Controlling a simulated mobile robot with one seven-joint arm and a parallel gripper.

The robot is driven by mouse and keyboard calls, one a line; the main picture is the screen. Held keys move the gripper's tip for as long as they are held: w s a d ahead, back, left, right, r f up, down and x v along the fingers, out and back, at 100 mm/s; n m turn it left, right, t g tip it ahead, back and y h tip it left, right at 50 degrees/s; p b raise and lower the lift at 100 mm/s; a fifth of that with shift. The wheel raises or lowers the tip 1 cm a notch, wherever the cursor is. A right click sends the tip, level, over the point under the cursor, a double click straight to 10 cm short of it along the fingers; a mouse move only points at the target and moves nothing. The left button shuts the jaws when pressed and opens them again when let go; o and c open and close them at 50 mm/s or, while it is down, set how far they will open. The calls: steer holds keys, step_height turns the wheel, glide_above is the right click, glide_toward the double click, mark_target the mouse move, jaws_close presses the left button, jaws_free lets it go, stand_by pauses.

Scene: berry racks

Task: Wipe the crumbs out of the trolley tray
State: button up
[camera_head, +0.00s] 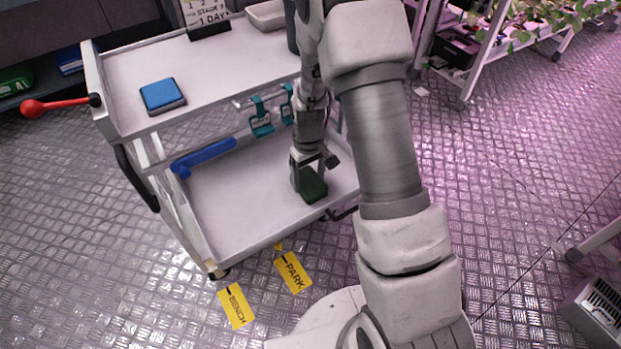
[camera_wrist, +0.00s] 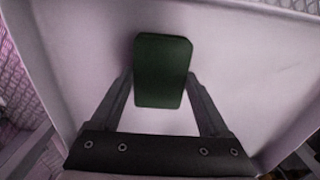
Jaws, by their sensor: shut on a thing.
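The white trolley stands in the head view, and its lower tray (camera_head: 237,207) has a low rim. My gripper (camera_head: 309,178) reaches down into the right part of this tray. It is shut on a dark green block-shaped pad (camera_head: 315,188), which is at the tray floor near the front rim. In the wrist view the pad (camera_wrist: 162,68) sits between the two fingers of my gripper (camera_wrist: 161,85), over the pale tray surface (camera_wrist: 235,60). I cannot tell if the pad presses on the floor. No crumbs can be made out; the arm and pad hide part of the tray.
A blue long-shaped thing (camera_head: 205,157) lies along the lower tray's back left. The upper shelf (camera_head: 225,75) overhangs behind and holds a blue pad (camera_head: 162,95). Teal clips (camera_head: 261,117) hang beneath it. Yellow PARK (camera_head: 293,272) and BENCH (camera_head: 236,306) labels lie on the floor.

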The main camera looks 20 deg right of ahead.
steer(key=r, duration=0.1)
steer(key=r+p, duration=0.1)
steer(key=shift+w+a+r+p, duration=0.15)
steer(key=shift+w+r+p, duration=0.15)
steer(key=shift+w+r, duration=0.1)
steer(key=shift+s+r+p, duration=0.1)
steer(key=shift+r+p, duration=1.9)
steer(key=shift+r, duration=0.6)
